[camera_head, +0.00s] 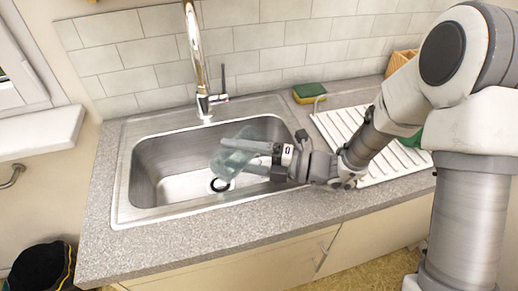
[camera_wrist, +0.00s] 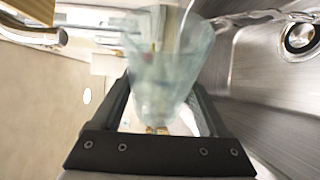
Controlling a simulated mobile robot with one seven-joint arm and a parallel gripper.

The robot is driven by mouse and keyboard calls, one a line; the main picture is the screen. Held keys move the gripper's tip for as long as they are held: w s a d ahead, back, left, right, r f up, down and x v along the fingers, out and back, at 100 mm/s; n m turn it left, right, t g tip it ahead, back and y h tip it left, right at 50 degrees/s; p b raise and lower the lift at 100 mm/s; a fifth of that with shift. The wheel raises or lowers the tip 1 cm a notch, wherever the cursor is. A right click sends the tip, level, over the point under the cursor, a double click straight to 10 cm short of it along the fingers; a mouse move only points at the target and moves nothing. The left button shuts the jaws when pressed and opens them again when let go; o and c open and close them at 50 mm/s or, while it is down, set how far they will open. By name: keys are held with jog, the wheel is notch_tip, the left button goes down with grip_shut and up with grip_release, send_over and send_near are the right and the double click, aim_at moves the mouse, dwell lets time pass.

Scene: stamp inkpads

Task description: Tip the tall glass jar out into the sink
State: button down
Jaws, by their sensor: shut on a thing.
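The tall glass jar (camera_head: 230,157) is clear and slightly greenish, and it is tilted over the sink basin. My gripper (camera_head: 262,158) is shut on the jar and reaches over the basin from the right. In the wrist view the jar (camera_wrist: 165,75) stands between the two dark fingers (camera_wrist: 165,115) and looks blurred. I cannot tell whether anything is in it. The steel sink (camera_head: 150,190) lies below, with its dark drain (camera_head: 220,185) under the jar. The drain (camera_wrist: 299,37) also shows at the upper right of the wrist view.
A tall chrome faucet (camera_head: 198,60) stands behind the basin. A white ribbed drying rack (camera_head: 375,168) lies to the right, under my arm. A green and yellow sponge (camera_head: 308,93) sits at the back. The speckled counter (camera_head: 200,236) in front is clear. A black bin (camera_head: 40,268) stands at lower left.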

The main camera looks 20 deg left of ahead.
jog(key=shift+w+r+m+y+p, duration=0.2)
jog(key=shift+r+m+p, duration=0.25)
jog(key=shift+p, duration=0.6)
jog(key=shift+w+r+m+y+p, duration=0.1)
jog(key=shift+r+m+y+p, duration=0.15)
jog(key=shift+m+p, duration=0.55)
jog(key=shift+r+p, duration=0.15)
jog(key=shift+p, duration=0.5)
jog(key=f+b, duration=0.1)
jog(key=b, duration=0.1)
jog(key=f+n+b, duration=0.1)
jog(key=b, duration=0.1)
jog(key=shift+s+f+n+h, duration=0.1)
jog(key=shift+s+n+h, duration=0.15)
jog(key=shift+s+f+n+b, duration=0.2)
jog(key=shift+n+b, duration=0.2)
jog(key=shift+b, duration=0.45)
jog(key=shift+r, duration=0.45)
jog(key=shift+n+h, duration=0.3)
jog(key=shift+n+b, duration=0.3)
jog(key=shift+b, duration=0.45)
